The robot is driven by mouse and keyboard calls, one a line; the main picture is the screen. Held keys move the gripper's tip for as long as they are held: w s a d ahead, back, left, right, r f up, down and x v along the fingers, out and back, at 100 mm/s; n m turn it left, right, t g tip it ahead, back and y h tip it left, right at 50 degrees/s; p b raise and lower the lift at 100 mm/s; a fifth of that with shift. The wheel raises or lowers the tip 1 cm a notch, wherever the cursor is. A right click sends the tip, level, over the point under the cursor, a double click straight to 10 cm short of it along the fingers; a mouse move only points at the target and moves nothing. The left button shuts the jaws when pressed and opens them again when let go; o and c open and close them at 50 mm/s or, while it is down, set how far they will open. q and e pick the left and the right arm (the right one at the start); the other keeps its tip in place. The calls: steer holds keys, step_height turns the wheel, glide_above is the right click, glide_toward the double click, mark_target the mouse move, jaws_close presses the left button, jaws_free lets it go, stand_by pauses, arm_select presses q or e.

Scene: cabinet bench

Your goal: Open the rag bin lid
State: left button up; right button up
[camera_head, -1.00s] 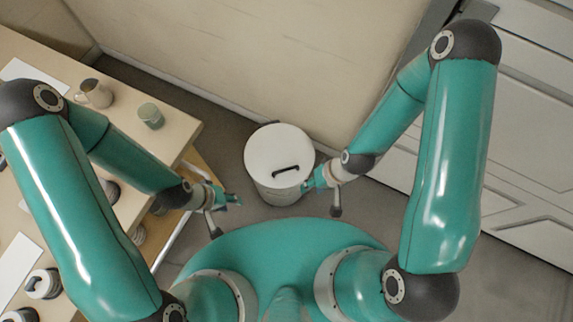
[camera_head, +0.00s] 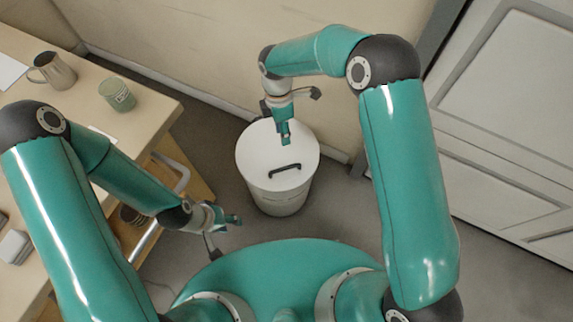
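The rag bin (camera_head: 277,200) is a white cylinder standing on the floor in the middle of the head view. Its round white lid (camera_head: 258,160) lies flat on top, with a dark handle (camera_head: 285,170) near the front edge. My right gripper (camera_head: 285,140) points down over the lid, behind the handle and apart from it. Its fingers are small here, and I cannot tell whether they are open. My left gripper (camera_head: 232,220) is left of the bin and lower in the picture, apart from it. Its finger state is also unclear.
A wooden table (camera_head: 150,105) stands at the left with a mug (camera_head: 53,71) and a green cup (camera_head: 117,95). A beige wall (camera_head: 230,50) is behind the bin. A pale panelled door or cabinet (camera_head: 510,90) is at the right. Grey floor (camera_head: 335,210) is free right of the bin.

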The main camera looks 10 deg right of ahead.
mark_target(287, 167)
steer(key=s+f, duration=0.1)
steer(key=f, duration=0.4)
steer(key=s+f, duration=0.1)
steer(key=f, duration=0.4)
steer(key=s+f+b, duration=0.1)
steer(key=f, duration=0.4)
steer(key=shift+d, duration=0.25)
steer(key=shift+r, duration=0.1)
jaws_close()
